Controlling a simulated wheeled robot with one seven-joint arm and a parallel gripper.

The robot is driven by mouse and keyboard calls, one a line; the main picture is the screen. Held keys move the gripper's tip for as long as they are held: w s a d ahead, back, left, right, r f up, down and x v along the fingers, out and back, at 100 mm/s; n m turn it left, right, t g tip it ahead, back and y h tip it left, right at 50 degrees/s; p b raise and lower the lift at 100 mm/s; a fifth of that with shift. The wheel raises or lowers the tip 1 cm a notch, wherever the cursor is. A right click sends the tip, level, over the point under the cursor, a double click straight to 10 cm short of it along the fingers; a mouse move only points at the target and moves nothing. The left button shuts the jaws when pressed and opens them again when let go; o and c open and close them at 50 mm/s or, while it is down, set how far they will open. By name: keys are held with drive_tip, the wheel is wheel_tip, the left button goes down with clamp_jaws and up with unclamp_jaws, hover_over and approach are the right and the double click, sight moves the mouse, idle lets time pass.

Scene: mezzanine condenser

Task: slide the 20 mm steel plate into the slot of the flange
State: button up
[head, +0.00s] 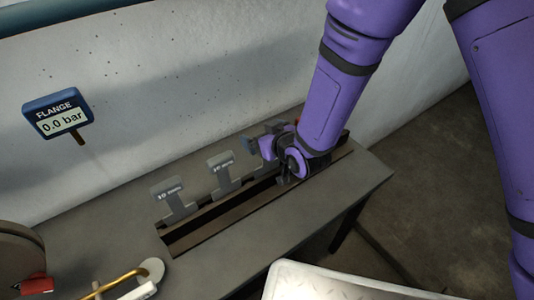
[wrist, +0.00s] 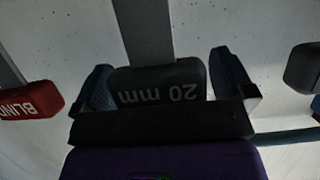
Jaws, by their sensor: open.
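The 20 mm steel plate (wrist: 165,84) shows in the wrist view as a dark grey tag with its label upside down and a lighter grey stem. My gripper (wrist: 163,82) is open, with one blue finger on each side of the tag. Small gaps appear between the fingers and the tag. In the head view my gripper (head: 264,143) is at the rack, and the 20 mm plate cannot be made out clearly there. A round grey-brown body (head: 17,255), possibly the flange, is cut off at lower left. Its slot is not visible.
A dark rack (head: 225,208) on the grey bench holds a 10 mm plate (head: 172,197) and another tagged plate (head: 221,172). A red BLIND tag (wrist: 30,101) is beside the 20 mm one. The FLANGE display (head: 58,116) reads 0.0 bar.

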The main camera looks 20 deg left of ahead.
drive_tip(key=c, duration=1.4)
drive_tip(key=shift+r, duration=0.15)
